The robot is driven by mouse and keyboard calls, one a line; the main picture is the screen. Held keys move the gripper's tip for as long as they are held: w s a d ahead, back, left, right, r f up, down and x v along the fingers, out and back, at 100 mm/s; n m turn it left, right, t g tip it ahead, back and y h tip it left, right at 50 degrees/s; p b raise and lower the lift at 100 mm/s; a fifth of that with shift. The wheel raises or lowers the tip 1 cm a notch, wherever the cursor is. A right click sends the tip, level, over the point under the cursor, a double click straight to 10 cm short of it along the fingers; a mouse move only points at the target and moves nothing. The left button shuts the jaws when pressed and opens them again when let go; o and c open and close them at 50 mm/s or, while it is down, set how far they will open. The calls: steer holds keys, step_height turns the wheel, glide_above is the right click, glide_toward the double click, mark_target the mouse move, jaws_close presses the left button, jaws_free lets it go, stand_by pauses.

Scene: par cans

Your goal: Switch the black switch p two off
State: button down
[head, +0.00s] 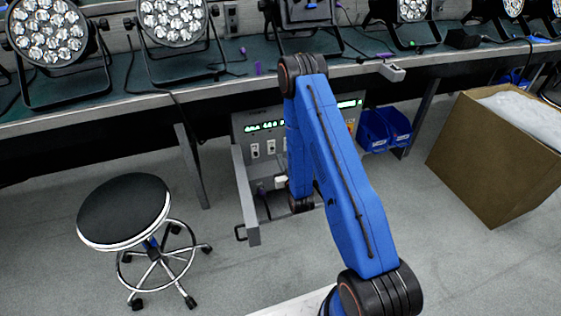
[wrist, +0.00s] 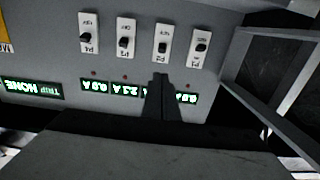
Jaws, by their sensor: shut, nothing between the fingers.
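The grey power panel (head: 240,140) stands under the bench in the head view, partly hidden by my arm. In the wrist view it appears upside down, with a row of black toggle switches on white plates. The black switch p two (wrist: 162,46) seems to be the second from the right; its lever position is hard to tell. My gripper (wrist: 160,76) is shut and empty, its dark fingertips just below that switch's plate in the picture. Contact with the panel cannot be told. The fingers partly cover the green readouts. In the head view the gripper is hidden behind my arm.
Neighbouring switches (wrist: 124,42) and (wrist: 200,46) sit close on both sides. A grey frame (wrist: 235,60) projects at the panel's right in the wrist view. A stool (head: 125,210) stands left, a cardboard box (head: 480,160) right. Par cans (head: 45,40) line the bench.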

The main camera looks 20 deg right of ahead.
mark_target(273, 148)
steer(key=shift+w+f, duration=0.1)
steer(key=shift+w, duration=0.05)
steer(key=shift+w, duration=4.8)
steer(key=shift+f, duration=1.15)
steer(key=shift+s+r, duration=0.25)
steer(key=shift+s, duration=1)
steer(key=shift+s+r, duration=0.25)
steer(key=shift+s, duration=1)
